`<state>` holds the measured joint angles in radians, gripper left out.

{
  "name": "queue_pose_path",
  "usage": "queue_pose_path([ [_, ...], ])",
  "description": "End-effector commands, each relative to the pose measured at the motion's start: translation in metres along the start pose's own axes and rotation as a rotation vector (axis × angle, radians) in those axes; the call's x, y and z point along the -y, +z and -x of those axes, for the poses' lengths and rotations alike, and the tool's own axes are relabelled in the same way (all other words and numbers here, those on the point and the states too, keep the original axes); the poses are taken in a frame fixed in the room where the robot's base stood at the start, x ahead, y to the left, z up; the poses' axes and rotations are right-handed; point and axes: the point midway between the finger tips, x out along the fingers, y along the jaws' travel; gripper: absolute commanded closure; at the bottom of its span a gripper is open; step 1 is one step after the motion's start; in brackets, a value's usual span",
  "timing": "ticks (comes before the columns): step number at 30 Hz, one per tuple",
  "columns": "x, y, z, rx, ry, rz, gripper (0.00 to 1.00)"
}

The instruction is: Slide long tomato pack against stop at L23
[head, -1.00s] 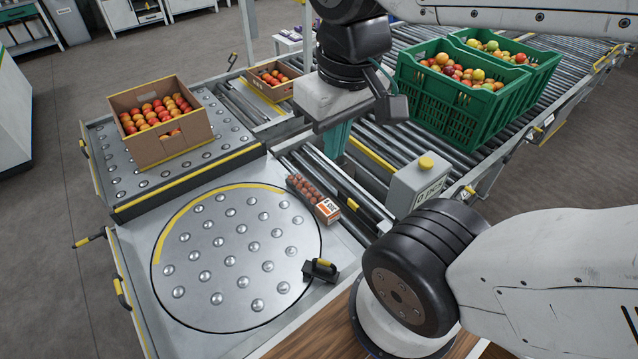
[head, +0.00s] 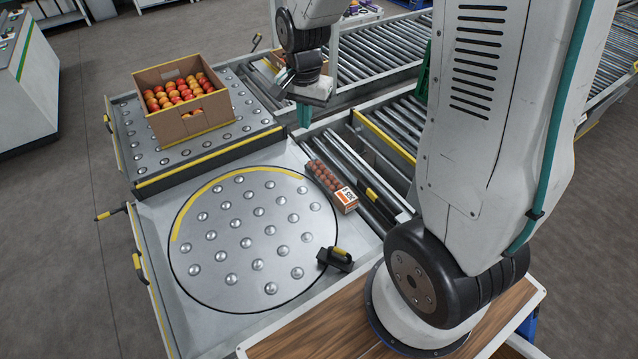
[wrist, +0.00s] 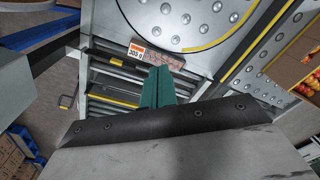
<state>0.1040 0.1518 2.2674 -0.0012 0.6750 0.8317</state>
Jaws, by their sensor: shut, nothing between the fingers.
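The long tomato pack (head: 325,177), a narrow tray of small red tomatoes with an orange-and-white end label, lies at the edge between the ball-studded round plate and the rollers. In the wrist view the pack (wrist: 158,55) shows just beyond my fingertips. My gripper (head: 303,116) has teal fingers, pressed together and empty, pointing down beyond the pack's far end. They also show in the wrist view (wrist: 158,80). Whether they touch the pack cannot be told. No marking L23 is readable, and I cannot pick out the stop for certain.
A round ball-transfer plate (head: 250,240) with a yellow arc lies left of the pack. A cardboard box of tomatoes (head: 190,125) stands on the ball table behind. Rollers (head: 350,150) run to the right.

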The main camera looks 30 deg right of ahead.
Motion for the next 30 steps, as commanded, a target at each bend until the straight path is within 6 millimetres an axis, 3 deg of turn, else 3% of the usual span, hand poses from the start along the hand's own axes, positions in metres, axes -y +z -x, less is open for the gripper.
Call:
queue_pose_path([
  [1,0.005,-0.008,-0.022,0.009,0.01,-0.052,1.0],
  [6,0.018,-0.032,-0.088,0.016,0.022,-0.236,1.0],
  [15,0.021,-0.056,-0.204,0.021,0.04,-0.527,1.0],
  [19,0.018,-0.059,-0.233,0.021,0.044,-0.6,1.0],
  [30,0.015,-0.058,-0.278,0.022,0.047,-0.641,1.0],
])
